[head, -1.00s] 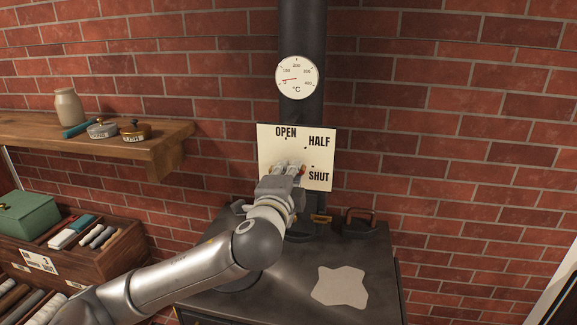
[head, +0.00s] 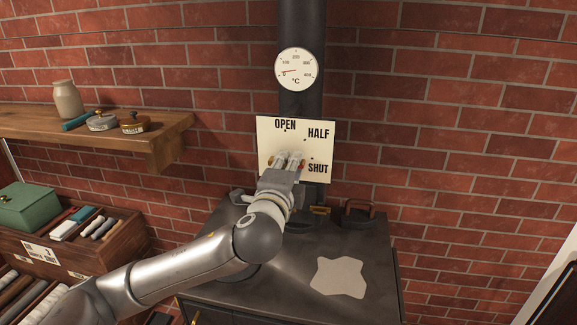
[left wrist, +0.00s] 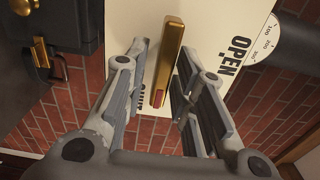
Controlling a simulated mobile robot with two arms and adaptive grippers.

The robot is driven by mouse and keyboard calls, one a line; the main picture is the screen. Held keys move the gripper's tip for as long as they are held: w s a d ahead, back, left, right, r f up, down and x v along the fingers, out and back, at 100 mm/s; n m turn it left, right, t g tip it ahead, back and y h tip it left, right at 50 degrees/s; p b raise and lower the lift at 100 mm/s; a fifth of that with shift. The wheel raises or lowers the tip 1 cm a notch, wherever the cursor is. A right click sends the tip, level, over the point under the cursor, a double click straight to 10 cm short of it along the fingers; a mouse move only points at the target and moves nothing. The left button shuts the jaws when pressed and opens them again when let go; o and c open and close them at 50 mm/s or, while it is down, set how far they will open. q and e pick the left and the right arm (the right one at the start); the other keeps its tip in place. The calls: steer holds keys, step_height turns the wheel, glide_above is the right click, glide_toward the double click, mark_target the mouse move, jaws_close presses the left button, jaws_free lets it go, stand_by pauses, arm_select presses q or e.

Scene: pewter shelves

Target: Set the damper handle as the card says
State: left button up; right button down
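The cream damper plate (head: 319,150) with OPEN, HALF and SHUT stands in front of the dark stovepipe. The brass damper handle (left wrist: 166,62), with a red end, shows in the left wrist view between my left gripper's fingers (left wrist: 164,58). The fingers are open, one on each side of it, and do not look closed on it. In the head view my left gripper (head: 288,160) covers the plate's lower left and hides most of the handle, so I cannot tell which mark it points to. A white card (head: 40,252) is on the wooden drawer unit; its print is too small to read.
A round temperature gauge (head: 296,69) is on the pipe above the plate. The stove top (head: 300,255) bears a pale cloth (head: 339,277) and a dark lidded item (head: 357,215). A wooden shelf (head: 60,124) with a jar and tins is at left.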

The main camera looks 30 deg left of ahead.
arm_select(q)
steer(key=shift+o, duration=0.2)
steer(key=v, duration=0.7)
steer(key=shift+s, duration=0.25)
steer(key=shift+d, duration=0.1)
stand_by(0.3)
